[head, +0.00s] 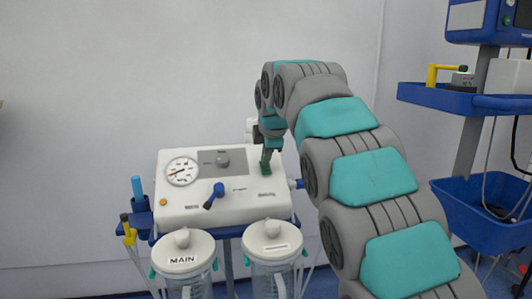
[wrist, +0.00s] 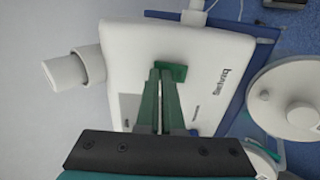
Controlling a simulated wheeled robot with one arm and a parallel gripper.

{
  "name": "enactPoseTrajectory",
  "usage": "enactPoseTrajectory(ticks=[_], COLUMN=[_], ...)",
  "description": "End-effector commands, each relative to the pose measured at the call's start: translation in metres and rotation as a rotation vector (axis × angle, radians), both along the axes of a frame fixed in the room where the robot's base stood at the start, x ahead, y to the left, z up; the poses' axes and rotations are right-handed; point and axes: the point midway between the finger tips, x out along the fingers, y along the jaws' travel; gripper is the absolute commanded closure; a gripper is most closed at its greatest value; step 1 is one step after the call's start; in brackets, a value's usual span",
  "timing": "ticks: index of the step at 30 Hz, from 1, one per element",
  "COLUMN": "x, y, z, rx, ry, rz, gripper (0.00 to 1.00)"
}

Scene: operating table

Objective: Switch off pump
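My gripper (head: 267,157) points down at the switch. In the wrist view, its two green fingers (wrist: 161,75) are close together with only a thin gap and nothing seen between them. Their tips are at the switch; I cannot tell whether they touch it. The switch is partly hidden by them.
Two lidded canisters, one labelled MAIN (head: 183,252) and another (head: 270,242), hang in front of the pump. A blue cart (head: 470,100) with a shelf and bin stands at the right. The wall behind is bare.

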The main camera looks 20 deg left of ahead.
Motion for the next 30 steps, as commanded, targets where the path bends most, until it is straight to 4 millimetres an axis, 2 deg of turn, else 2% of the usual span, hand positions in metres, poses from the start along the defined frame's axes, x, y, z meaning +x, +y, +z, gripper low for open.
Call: enactPoseTrajectory(ticks=[1, 14, 26, 30], x=[0.001, -0.009, -0.012, -0.015], y=[0.0, -0.005, -0.007, -0.006], z=[-0.007, -0.018, -0.018, -0.013], rx=[-0.004, -0.008, -0.009, -0.008], ry=[0.007, 0.014, 0.014, 0.014], rz=[0.0, -0.001, 0.0, 0.0], gripper=[1.0, 1.0, 1.0, 1.0])
